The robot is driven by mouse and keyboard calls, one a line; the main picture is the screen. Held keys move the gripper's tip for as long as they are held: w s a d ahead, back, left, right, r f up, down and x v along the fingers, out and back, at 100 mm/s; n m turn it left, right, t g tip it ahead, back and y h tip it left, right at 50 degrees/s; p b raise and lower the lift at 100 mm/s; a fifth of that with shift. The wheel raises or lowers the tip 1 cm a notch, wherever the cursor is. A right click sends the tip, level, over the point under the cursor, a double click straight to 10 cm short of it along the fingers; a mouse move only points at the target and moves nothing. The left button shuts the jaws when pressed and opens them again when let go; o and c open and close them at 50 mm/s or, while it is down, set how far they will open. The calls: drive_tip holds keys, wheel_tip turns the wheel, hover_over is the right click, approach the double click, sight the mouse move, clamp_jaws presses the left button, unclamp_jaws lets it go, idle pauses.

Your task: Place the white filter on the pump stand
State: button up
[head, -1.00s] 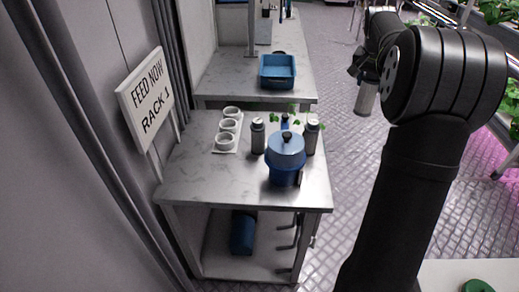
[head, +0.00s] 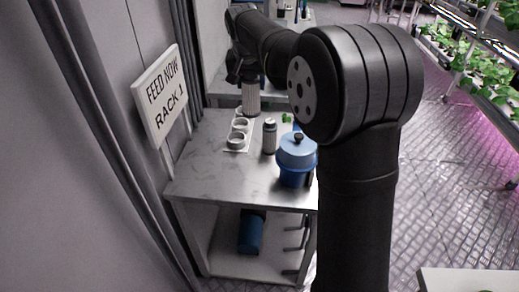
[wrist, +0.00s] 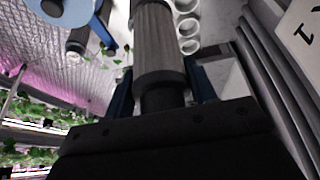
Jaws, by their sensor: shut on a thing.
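The cups (wrist: 188,27) look empty in the wrist view, beside the filter. I cannot tell for sure which thing is the pump stand.
On the metal table (head: 215,178) stand a blue lidded pot (head: 296,170) and a grey bottle (head: 269,138) to the right of the holder. My arm hides the table's right side. A sign (head: 162,95) stands at the left. The table's front left is clear.

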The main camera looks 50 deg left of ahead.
wheel_tip(320, 180, down, 24)
drive_tip(key=shift+s+r, duration=0.15)
drive_tip(key=shift+s, duration=0.1)
idle(0.3)
drive_tip(key=shift+a, duration=0.1)
drive_tip(key=o, duration=1)
drive_tip(key=v, duration=1.2)
drive_tip(key=shift+w, duration=0.1)
